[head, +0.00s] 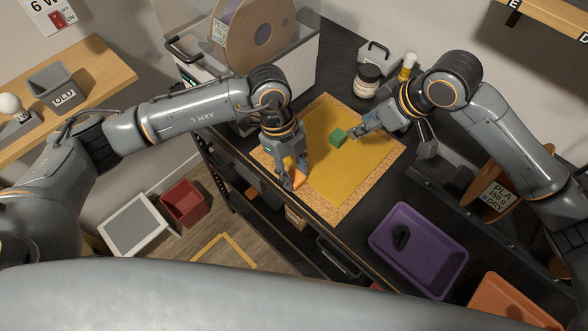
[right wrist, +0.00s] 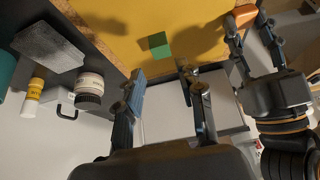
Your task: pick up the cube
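A green cube (head: 338,137) lies on the yellow mat (head: 345,175), and it also shows in the right wrist view (right wrist: 159,44). An orange block (head: 299,179) is at the mat's near left part, right at the fingertips of my left gripper (head: 293,176). In the right wrist view the orange block (right wrist: 243,15) sits between the left fingertips (right wrist: 248,20); I cannot tell whether they grip it. My right gripper (head: 357,131) is just right of the green cube. In its wrist view the right fingers (right wrist: 158,85) are apart with nothing between them.
A purple tray (head: 420,250) stands right of the mat, with an orange tray (head: 500,305) beyond it. A dark-lidded jar (head: 367,80), a yellow bottle (head: 406,68) and a grey block (right wrist: 48,47) stand behind the mat. A spool (head: 250,35) stands at the back left.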

